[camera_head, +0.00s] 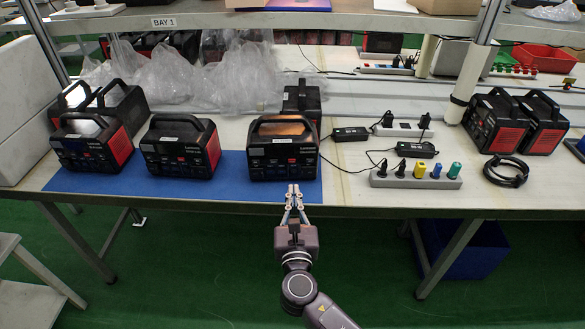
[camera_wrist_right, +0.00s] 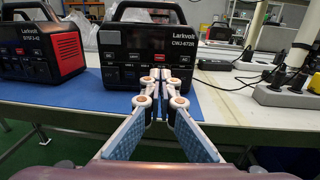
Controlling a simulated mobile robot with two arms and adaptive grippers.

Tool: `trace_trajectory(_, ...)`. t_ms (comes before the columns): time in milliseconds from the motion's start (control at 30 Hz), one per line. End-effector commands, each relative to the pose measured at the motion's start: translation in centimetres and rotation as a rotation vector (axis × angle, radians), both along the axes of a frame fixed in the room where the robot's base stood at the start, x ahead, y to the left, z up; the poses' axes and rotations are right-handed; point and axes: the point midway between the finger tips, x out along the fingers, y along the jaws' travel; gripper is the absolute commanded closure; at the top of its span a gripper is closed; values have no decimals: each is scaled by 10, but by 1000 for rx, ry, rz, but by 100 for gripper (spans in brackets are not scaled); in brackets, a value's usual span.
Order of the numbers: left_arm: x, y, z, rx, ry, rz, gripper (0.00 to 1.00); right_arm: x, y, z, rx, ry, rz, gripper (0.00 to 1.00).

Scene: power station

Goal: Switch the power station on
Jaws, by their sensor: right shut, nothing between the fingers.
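A black power station (camera_head: 283,150) with a carry handle stands at the right end of the blue mat (camera_head: 235,190) on the workbench. In the right wrist view the same power station (camera_wrist_right: 148,40) reads "Larkvolt CWJ-672R"; its front has a dark display and labelled buttons. My right gripper (camera_head: 293,188) is shut and empty, just in front of its lower front panel. In the right wrist view the fingertips (camera_wrist_right: 161,75) cover part of the lower front; I cannot tell whether they touch it. My left gripper is not in view.
Another power station (camera_head: 181,148) stands to its left, with several more farther left and two at right (camera_head: 495,122). A power strip (camera_head: 415,176) with coloured plugs, black adapters and a coiled cable (camera_head: 506,172) lie to the right. Plastic wrap (camera_head: 215,75) lies behind.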

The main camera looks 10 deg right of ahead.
Motion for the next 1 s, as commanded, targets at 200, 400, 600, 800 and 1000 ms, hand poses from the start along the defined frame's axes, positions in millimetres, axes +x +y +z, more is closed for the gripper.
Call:
trace_trajectory(200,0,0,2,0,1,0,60,49,-10,1,0,-2,-1,100)
trace_trajectory(400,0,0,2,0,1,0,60,81,-17,1,0,0,-1,100)
trace_trajectory(600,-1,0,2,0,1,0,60,95,-19,0,0,0,1,100)
trace_trajectory(800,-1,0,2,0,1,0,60,97,-20,0,1,1,0,100)
trace_trajectory(1000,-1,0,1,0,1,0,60,97,-20,0,0,1,0,100)
